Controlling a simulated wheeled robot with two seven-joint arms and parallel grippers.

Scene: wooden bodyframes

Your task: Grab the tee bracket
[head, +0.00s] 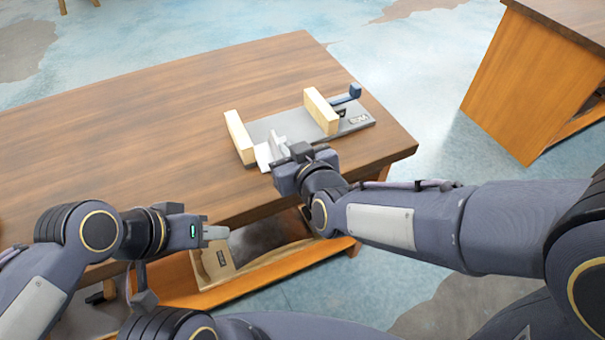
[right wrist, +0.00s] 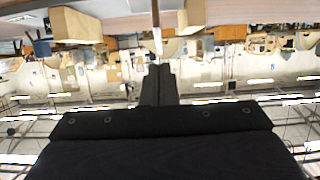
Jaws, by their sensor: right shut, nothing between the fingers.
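A pale grey metal piece that looks like the tee bracket (head: 264,155) is at the near left part of a grey fixture plate (head: 353,122) on the wooden table. My right gripper (head: 282,156) is right beside it, and my arm partly hides the piece. In the right wrist view the right fingers (right wrist: 160,72) are shut together with nothing between them. A thin pale upright edge (right wrist: 157,42) shows just beyond their tips; I cannot tell whether they touch. My left gripper (head: 215,232) hangs in front of the table's near edge, away from the bracket; its opening is unclear.
Two wooden blocks, left (head: 239,135) and right (head: 321,111), stand on the plate. A blue-handled part (head: 346,96) is at its far right. The table top (head: 140,130) is clear to the left. A box (head: 215,262) sits on the lower shelf. Another table (head: 525,85) stands right.

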